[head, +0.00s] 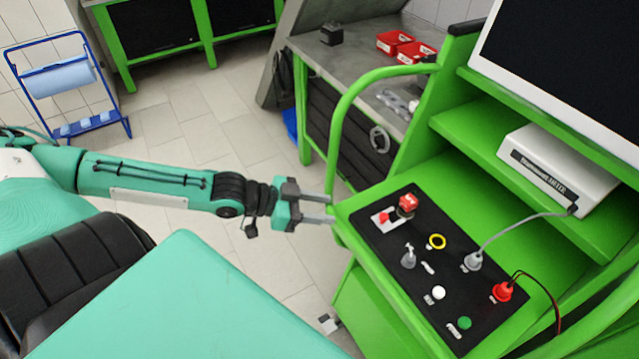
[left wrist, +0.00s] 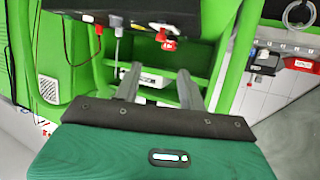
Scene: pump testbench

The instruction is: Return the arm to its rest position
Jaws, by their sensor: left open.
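My left arm (head: 150,182) reaches in from the left in the head view, stretched out toward the green pump testbench (head: 400,170). My left gripper (head: 328,209) is at the bench's near left corner, beside the black control panel (head: 450,262). Its two fingers are apart with nothing between them. In the left wrist view the fingers (left wrist: 162,82) also stand apart, with the green bench (left wrist: 190,50) beyond them. I cannot tell from these frames whether the fingertips touch the bench edge. My right gripper is not in view.
A green handrail (head: 345,110) curves up close behind my left gripper. A blue paper-roll stand (head: 65,85) is at the far left. Tiled floor (head: 215,130) is open between.

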